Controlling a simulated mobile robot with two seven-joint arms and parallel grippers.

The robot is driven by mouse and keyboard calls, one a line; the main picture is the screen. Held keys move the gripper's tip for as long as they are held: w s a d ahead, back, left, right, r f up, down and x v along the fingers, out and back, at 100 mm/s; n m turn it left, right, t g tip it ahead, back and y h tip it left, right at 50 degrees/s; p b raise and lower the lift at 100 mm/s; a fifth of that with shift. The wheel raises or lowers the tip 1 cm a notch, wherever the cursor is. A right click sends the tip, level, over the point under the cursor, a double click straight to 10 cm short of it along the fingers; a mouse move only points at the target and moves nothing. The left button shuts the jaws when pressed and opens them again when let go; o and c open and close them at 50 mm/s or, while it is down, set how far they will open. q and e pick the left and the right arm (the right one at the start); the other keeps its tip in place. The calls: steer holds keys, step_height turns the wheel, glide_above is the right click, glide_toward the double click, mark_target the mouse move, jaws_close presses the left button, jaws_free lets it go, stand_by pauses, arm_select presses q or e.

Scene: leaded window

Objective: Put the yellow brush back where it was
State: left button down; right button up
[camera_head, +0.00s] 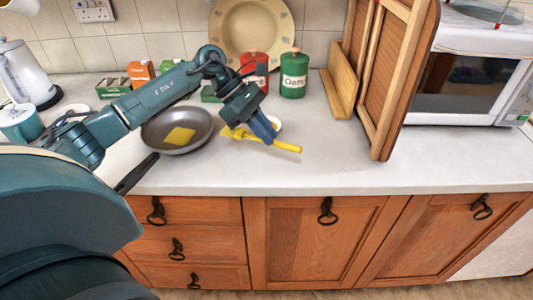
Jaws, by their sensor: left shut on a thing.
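The yellow brush (288,147) is in the middle of the view, over the worktop just right of the frying pan. Its handle points right and slightly toward me, and its wider end is to the left, partly behind the fingers. My left gripper (264,131) reaches in from the left over the pan, points down and is shut on the brush. I cannot tell whether the brush touches the worktop. A small white dish (276,122) shows partly behind the fingers. My right gripper is not in view.
The frying pan (155,134) holds a flat yellow piece (180,137). Red (256,70) and green (294,75) canisters stand behind, before a round plate (275,25). A wooden rack (395,75) and microwave (470,75) are right. The front worktop (330,175) is clear.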

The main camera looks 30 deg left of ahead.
arm_select(q)
steer(key=shift+f, duration=0.8)
step_height(320, 180, down, 4)
steer(key=shift+f+p, duration=0.2)
steer(key=shift+p, duration=0.25)
steer(key=shift+f, duration=0.3)
steer(key=c, duration=1.4)
jaws_free()
steer(key=shift+c, duration=0.2)
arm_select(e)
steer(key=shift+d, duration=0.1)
